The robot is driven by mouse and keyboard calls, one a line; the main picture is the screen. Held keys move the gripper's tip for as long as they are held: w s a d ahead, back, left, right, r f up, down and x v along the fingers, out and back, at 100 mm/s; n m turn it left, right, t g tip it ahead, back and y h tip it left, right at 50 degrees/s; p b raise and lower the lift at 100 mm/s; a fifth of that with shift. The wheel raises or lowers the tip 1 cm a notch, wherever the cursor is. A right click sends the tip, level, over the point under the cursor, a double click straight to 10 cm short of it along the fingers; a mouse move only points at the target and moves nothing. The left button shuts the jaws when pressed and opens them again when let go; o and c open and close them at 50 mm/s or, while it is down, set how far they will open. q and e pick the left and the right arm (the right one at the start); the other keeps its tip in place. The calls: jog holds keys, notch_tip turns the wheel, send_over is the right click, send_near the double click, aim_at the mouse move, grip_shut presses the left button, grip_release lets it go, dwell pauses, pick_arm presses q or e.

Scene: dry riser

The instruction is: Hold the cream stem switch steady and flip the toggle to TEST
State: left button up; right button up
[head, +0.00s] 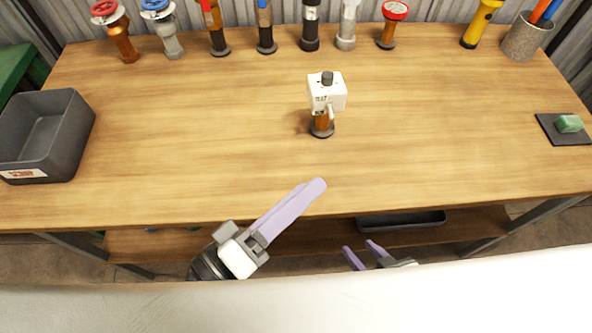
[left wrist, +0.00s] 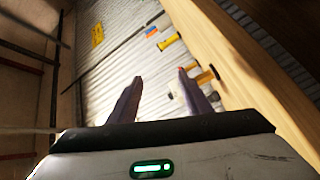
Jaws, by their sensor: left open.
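The cream stem switch (head: 327,92) stands upright near the middle of the wooden table, a cream box on a short amber stem with a dark round base. A dark knob sits on its top, and a small pale lever shows at its front; any label is too small to read. My left gripper (head: 314,186) is near the table's front edge, in front of the switch and apart from it. Its lilac fingers are open and empty in the left wrist view (left wrist: 158,84). My right gripper (head: 362,247) is lower, before the front edge, with fingers apart and empty.
Several valves and stems line the back edge, including a red-wheeled valve (head: 107,14). A yellow torch (head: 482,22) and a grey pot (head: 525,40) stand back right. A grey bin (head: 62,160) is at left, a dark pad (head: 552,133) at right. Table around the switch is clear.

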pick_arm(q)
jog(key=w+d+n+t+y, duration=0.3)
jog(key=w+n+y, duration=0.1)
jog(key=w+n, duration=0.4)
jog(key=shift+w, duration=0.45)
